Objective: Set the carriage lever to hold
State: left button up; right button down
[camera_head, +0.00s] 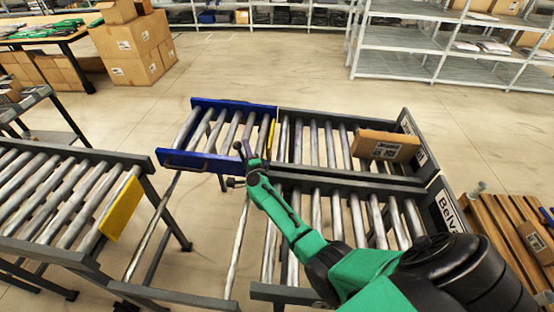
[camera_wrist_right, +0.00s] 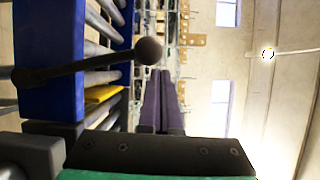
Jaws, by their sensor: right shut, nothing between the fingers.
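The blue carriage (camera_head: 203,163) with steel rollers sits at the far left end of the conveyor frames. Its lever, a dark rod (camera_wrist_right: 85,67) with a round ball knob (camera_wrist_right: 149,50), stands out from the blue side in the right wrist view. In the head view the knob seems to be the small dark tip (camera_head: 238,146) over the carriage's near right corner. My right gripper (camera_head: 247,158) is beside the lever; in its wrist view the dark purple fingers (camera_wrist_right: 161,88) are together and empty, close to the knob but apart in the picture. My left gripper is out of view.
Two roller lanes stand right of the carriage, with a cardboard box (camera_head: 385,146) on the far one. Another roller conveyor (camera_head: 70,190) with a yellow plate (camera_head: 120,208) stands at left. A wooden pallet (camera_head: 495,215) is at right. Open floor lies beyond the carriage.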

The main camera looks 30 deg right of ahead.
aim_at(234, 145)
jog(key=shift+w+a+f+b, duration=0.25)
jog(key=shift+w+a+b, duration=0.3)
jog(key=shift+w+a, duration=0.45)
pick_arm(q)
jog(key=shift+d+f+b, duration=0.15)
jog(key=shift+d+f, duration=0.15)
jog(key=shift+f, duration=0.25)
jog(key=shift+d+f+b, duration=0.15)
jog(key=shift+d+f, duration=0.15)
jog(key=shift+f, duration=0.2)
pick_arm(e)
jog(key=shift+w+a, duration=0.3)
jog(key=shift+a, duration=0.4)
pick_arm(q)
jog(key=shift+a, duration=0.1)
pick_arm(e)
jog(key=shift+r, duration=0.1)
